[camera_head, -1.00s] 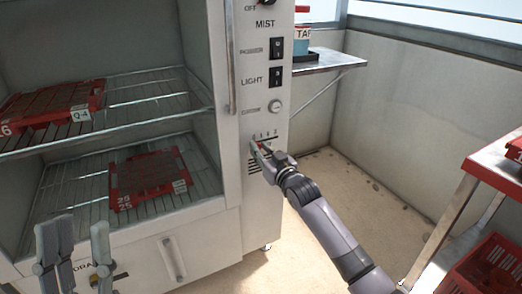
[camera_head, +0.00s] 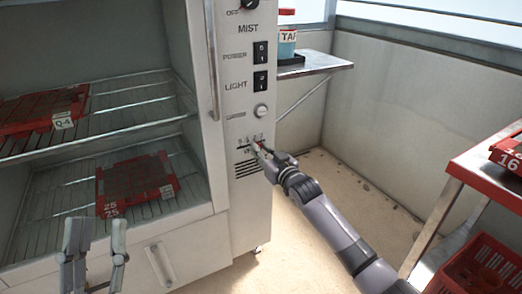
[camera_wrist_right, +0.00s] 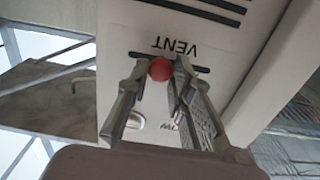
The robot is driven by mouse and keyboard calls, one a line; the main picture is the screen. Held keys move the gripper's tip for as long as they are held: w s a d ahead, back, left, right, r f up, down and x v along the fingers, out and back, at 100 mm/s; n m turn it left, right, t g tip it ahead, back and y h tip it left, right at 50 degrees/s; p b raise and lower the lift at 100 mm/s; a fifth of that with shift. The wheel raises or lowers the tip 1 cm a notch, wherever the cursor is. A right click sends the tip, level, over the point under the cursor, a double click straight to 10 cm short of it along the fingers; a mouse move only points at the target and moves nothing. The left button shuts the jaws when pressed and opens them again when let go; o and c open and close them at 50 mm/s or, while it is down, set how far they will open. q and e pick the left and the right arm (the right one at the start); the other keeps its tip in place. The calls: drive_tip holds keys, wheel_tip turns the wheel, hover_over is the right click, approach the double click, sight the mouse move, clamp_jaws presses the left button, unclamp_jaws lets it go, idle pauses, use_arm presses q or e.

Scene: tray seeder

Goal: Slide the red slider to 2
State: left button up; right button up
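The red slider (camera_wrist_right: 161,69) shows as a round red knob in the right wrist view, on a dark horizontal slot under the upside-down VENT label on the white cabinet panel (camera_wrist_right: 225,50). My right gripper (camera_wrist_right: 160,62) has one finger on each side of the knob, close against it, and looks shut on it. In the head view this gripper (camera_head: 257,149) is at the panel, just below the small scale marks and above the vent grille. It hides much of the slot there, and I cannot read the slider's position. My left gripper (camera_head: 95,225) is open and empty at the lower left.
Above the slot are a round button (camera_head: 261,111), the LIGHT switch (camera_head: 260,82) and the POWER switch (camera_head: 261,52). Open wire shelves (camera_head: 115,121) with red trays are left. A red cart (camera_head: 470,165) stands right. The floor between cabinet and cart is clear apart from my arm.

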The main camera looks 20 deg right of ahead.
drive_tip(key=o, duration=0.4)
drive_tip(key=shift+o, duration=0.2)
drive_tip(key=v, duration=1.2)
drive_tip(key=shift+a+f, duration=0.1)
